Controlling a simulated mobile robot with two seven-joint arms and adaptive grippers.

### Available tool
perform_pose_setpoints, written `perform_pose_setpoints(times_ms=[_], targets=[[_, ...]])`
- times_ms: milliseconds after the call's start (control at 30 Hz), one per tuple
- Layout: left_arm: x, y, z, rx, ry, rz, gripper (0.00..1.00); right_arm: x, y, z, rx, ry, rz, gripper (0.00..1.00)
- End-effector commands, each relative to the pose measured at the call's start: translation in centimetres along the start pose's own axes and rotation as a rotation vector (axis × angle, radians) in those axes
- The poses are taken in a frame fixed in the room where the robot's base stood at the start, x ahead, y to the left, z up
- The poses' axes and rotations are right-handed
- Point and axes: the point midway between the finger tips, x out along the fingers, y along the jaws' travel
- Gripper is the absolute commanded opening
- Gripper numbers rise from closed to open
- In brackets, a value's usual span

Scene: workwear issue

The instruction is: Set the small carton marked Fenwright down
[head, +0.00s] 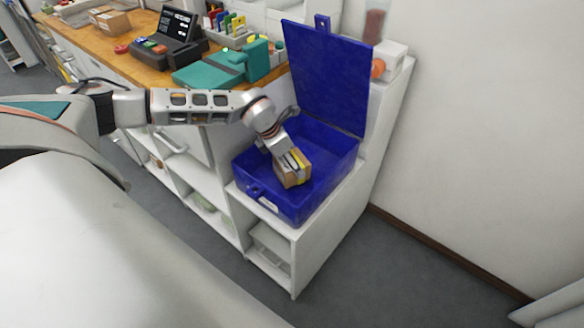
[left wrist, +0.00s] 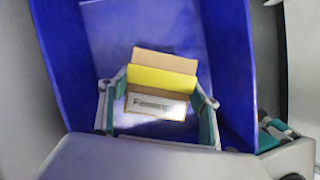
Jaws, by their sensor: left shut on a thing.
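The small carton (head: 293,170) is brown cardboard with a yellow band. In the left wrist view the carton (left wrist: 160,80) shows a white label whose blurred print starts with "F" and looks like Fenwright. My left gripper (head: 286,164) is shut on the carton, with one finger on each side of it. The carton is inside the open blue box (head: 310,207), near its front wall. I cannot tell whether its underside touches the box floor. My right gripper is not in view.
The blue box stands on a white shelf unit (head: 322,250), its lid (head: 325,75) raised at the back. A wooden counter (head: 150,74) at the left holds a dark terminal (head: 180,30), a teal device (head: 215,68) and another carton (head: 112,22). The box floor around the carton looks clear.

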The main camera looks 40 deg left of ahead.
Motion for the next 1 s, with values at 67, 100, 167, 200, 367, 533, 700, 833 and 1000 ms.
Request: perform_pose_setpoints(times_ms=[67,100,167,200,367,533,700,833,1000], targets=[[1.5,-0.1,-0.7,-0.001,0.004,-0.002,0.31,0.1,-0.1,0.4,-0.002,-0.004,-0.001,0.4],[1.9,-0.1,-0.8,0.0,0.003,-0.001,0.31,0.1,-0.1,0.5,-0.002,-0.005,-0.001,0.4],[2.2,0.0,-0.9,0.001,0.001,-0.001,0.31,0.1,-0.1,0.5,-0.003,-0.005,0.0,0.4],[2.4,0.0,-1.0,0.001,0.0,-0.001,0.31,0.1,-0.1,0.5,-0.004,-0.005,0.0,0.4],[2.3,0.0,-0.9,0.001,-0.001,0.0,0.31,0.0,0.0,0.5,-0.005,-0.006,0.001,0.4],[2.4,0.0,-1.0,0.001,-0.001,0.0,0.31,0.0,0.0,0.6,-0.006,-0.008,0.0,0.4],[2.6,0.0,-1.1,0.001,0.0,0.0,0.79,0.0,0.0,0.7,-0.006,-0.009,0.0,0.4],[2.6,0.0,-1.1,0.001,0.0,0.0,0.79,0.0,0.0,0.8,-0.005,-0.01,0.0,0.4],[2.5,0.0,-1.0,0.001,0.0,0.0,0.79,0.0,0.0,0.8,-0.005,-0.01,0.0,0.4]])
